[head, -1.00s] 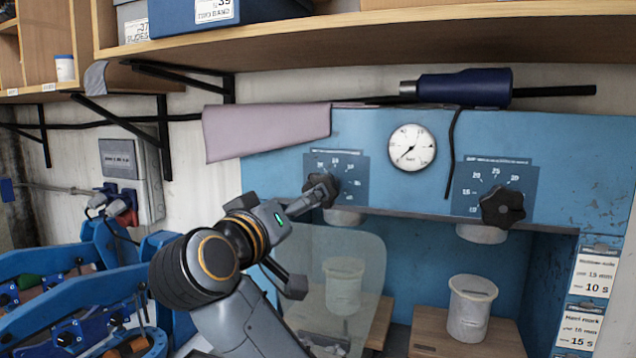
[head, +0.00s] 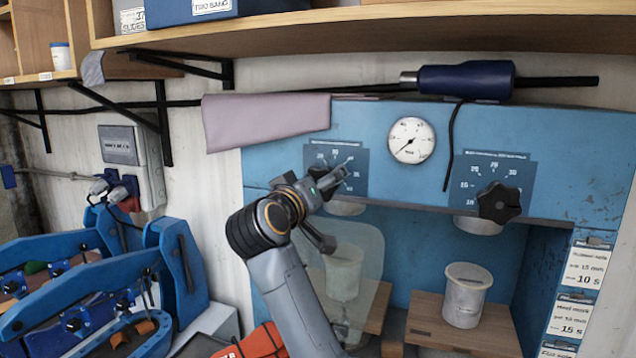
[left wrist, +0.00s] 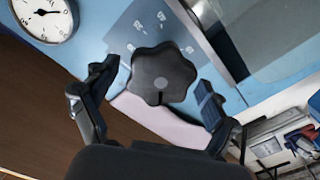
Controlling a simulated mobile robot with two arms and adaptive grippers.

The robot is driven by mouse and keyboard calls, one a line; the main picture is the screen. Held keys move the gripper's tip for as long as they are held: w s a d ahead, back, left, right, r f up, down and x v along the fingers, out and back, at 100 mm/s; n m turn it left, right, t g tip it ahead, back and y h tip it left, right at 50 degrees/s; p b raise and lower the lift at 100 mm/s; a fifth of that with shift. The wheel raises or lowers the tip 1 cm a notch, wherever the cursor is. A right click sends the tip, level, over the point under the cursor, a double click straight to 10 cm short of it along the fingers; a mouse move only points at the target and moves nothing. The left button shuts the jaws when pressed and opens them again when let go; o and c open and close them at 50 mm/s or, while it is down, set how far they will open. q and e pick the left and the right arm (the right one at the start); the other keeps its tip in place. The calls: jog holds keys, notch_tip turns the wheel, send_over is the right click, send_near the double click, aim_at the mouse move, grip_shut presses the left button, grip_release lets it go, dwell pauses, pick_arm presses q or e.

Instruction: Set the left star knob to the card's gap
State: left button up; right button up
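The left star knob (left wrist: 163,76) is black with rounded lobes and sits on a blue scale plate (left wrist: 140,35). In the head view its plate (head: 322,155) shows, but my gripper and wrist largely cover the knob. My left gripper (left wrist: 155,98) is open, with one finger on each side of the knob and small gaps visible; I see no clear contact. It also shows in the head view (head: 338,176). The knob's setting cannot be read. Two cards (head: 585,267) (head: 571,318) hang at the right; "15 mm" shows on both, with "10 s" and "15 s". My right gripper is not in view.
A second star knob (head: 499,203) sits right of the round gauge (head: 411,140). Below are a clear shield (head: 365,270) and pale cylinders (head: 467,296) on wooden blocks. A blue tool (head: 466,80) and pink sheet (head: 265,121) lie on top of the press, under a shelf (head: 400,28).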

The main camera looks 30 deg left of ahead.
pick_arm(q)
jog(key=c, duration=1)
jog(key=shift+m, duration=0.3)
jog(key=m, duration=0.3)
jog(key=shift+m, duration=0.3)
jog(key=m+p, duration=0.1)
jog(key=m, duration=0.3)
jog(key=shift+d+r+m, duration=0.1)
jog(key=shift+m, duration=0.2)
jog(key=m+p, duration=0.2)
jog(key=m, duration=0.3)
jog(key=shift+p, duration=0.4)
jog(key=shift+d+m+p, duration=0.15)
jog(key=shift+m+p, duration=0.75)
jog(key=shift+m, duration=1.1)
